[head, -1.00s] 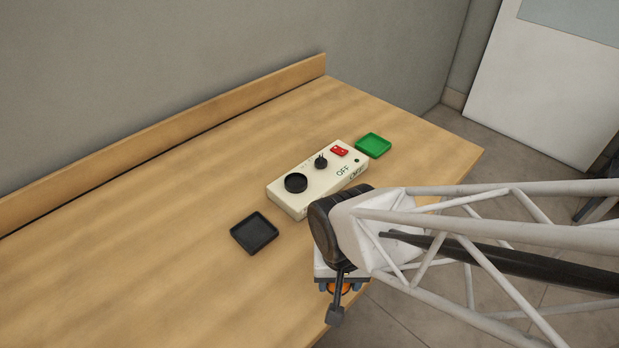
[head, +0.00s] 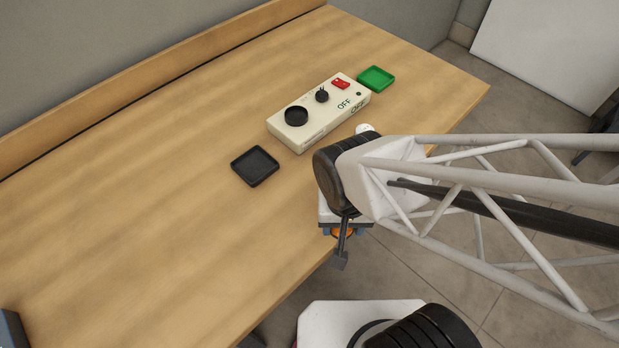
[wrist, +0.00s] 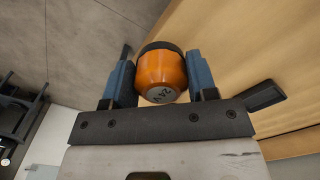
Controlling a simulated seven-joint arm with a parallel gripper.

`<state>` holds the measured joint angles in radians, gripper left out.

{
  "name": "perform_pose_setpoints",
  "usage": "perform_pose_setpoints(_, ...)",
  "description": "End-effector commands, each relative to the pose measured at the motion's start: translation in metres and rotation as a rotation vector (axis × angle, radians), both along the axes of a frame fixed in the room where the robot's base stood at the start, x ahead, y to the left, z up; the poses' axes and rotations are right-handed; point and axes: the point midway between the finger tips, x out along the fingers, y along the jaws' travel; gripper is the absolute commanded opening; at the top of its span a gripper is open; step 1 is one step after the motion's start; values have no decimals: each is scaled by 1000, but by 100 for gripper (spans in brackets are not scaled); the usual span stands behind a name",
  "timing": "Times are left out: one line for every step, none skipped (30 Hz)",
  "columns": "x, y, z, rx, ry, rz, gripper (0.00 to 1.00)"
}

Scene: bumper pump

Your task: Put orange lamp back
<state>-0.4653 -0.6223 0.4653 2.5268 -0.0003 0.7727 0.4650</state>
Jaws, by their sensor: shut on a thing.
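The orange lamp (wrist: 162,70) is between the two fingers of my gripper (wrist: 160,62) in the wrist view. It has a dark band at its far end and a pale, marked end facing the camera. My gripper is shut on it. In the head view, only a bit of the orange lamp (head: 343,233) shows under my wrist, near the table's front edge; my arm hides the rest. The cream control box (head: 318,112) stands farther back, apart from the lamp. It has an empty-looking round black socket (head: 296,116), a black knob (head: 322,95) and a red switch (head: 340,85).
A black square tray (head: 255,166) lies left of the box, and a green square tray (head: 376,77) lies at its far right end. A raised wooden edge (head: 150,75) runs along the back by the wall.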

Motion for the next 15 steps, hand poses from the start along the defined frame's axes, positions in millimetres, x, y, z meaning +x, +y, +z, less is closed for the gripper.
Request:
perform_pose_setpoints(4, 2, 0, 0, 1, 0, 24)
perform_pose_setpoints(7, 3, 0, 0, 0, 0, 24)
perform_pose_setpoints(11, 5, -1, -1, 1, 0, 24)
perform_pose_setpoints(14, 6, -2, -1, 1, 0, 24)
perform_pose_setpoints(17, 8, -2, -1, 1, 0, 24)
perform_pose_setpoints(22, 10, -2, 0, 0, 0, 24)
perform_pose_setpoints(25, 12, -2, 0, 0, 0, 24)
perform_pose_setpoints(29, 13, -3, 0, 0, 0, 24)
perform_pose_setpoints(33, 15, -4, -1, 1, 0, 24)
perform_pose_setpoints(36, 17, -4, -1, 1, 0, 24)
perform_pose_setpoints(40, 18, -4, 0, 1, 0, 24)
perform_pose_setpoints(44, 21, -5, -1, 1, 0, 24)
perform_pose_setpoints(48, 22, -5, -1, 2, 0, 24)
perform_pose_setpoints(51, 24, -5, -1, 1, 0, 24)
perform_pose_setpoints(56, 26, -6, 0, 0, 0, 24)
